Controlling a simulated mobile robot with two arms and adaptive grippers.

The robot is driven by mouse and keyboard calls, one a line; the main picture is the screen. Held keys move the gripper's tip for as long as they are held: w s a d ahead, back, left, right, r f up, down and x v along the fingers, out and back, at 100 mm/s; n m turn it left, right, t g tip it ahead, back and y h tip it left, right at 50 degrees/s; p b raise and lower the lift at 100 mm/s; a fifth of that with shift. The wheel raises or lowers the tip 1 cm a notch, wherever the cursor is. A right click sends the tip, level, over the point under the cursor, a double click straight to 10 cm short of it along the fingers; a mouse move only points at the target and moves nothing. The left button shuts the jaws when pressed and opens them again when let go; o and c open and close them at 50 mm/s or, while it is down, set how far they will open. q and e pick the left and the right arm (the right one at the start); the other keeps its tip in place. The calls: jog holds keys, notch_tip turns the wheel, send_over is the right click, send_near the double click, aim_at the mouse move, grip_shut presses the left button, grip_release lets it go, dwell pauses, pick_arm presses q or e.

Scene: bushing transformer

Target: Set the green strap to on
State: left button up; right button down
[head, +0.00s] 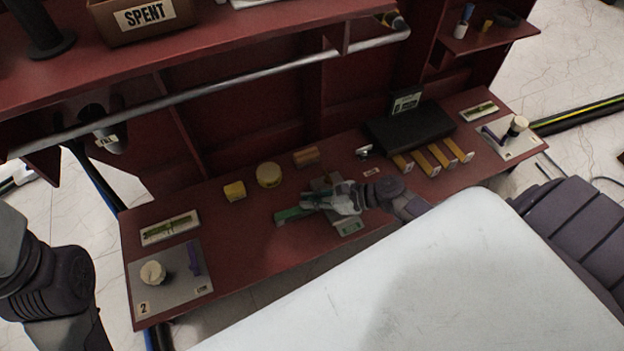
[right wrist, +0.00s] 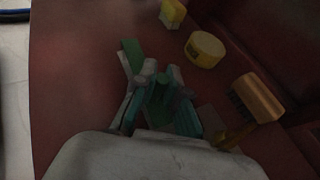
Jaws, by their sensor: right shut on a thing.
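The green strap (head: 292,214) is a narrow green bar on the red bench, sticking out to the left of my right gripper (head: 325,203). In the right wrist view the strap's far end (right wrist: 131,52) shows beyond the fingers, and more green lies between them. My right gripper (right wrist: 160,88) is shut on the strap, low over the bench. A grey-green plate (head: 349,228) lies beside the gripper; the wrist and fingers hide much of this spot. My left arm shows at the left edge, but its gripper is not in view.
A black box (head: 411,130) with several orange-ended bars is to the right. Grey plates with knobs (head: 152,273) sit at both bench ends. A shelf (head: 230,40) overhangs the back.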

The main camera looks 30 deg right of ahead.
jog(key=shift+w, duration=0.4)
jog(key=c, duration=1.2)
grip_release()
jog(key=shift+s, duration=0.1)
jog(key=shift+s+d+r, duration=0.1)
jog(key=shift+s+d, duration=0.1)
jog(key=shift+d, duration=0.1)
jog(key=v, duration=1.1)
jog(key=shift+r, duration=0.15)
